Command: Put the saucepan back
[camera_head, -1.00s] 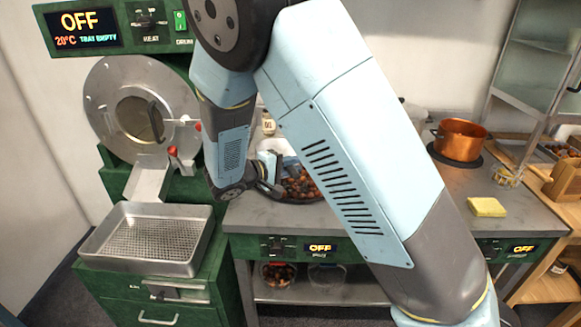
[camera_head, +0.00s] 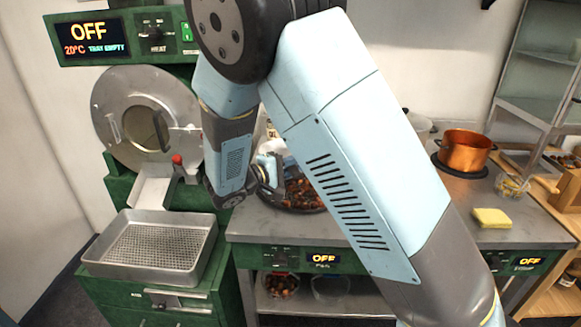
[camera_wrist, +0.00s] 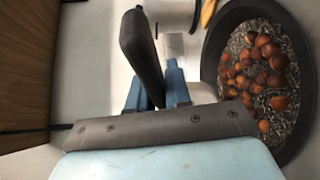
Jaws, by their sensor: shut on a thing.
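My gripper (camera_head: 268,175) is near the left side of the chestnut pan, behind my forearm in the head view. In the wrist view its blue fingers (camera_wrist: 157,92) are closed around a long dark handle (camera_wrist: 142,48). A small grey metal piece shows beside the handle; I cannot tell what body the handle belongs to. A copper pot (camera_head: 464,155) stands upright on a dark round plate at the right of the counter, apart from my gripper. I cannot tell which of these is the saucepan.
A dark pan of chestnuts (camera_wrist: 213,75) sits on the counter beside my gripper. The green roaster with its metal tray (camera_head: 125,275) stands at left. A yellow sponge (camera_head: 492,218) and a small glass bowl (camera_head: 512,187) lie at right. My arm hides the counter's middle.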

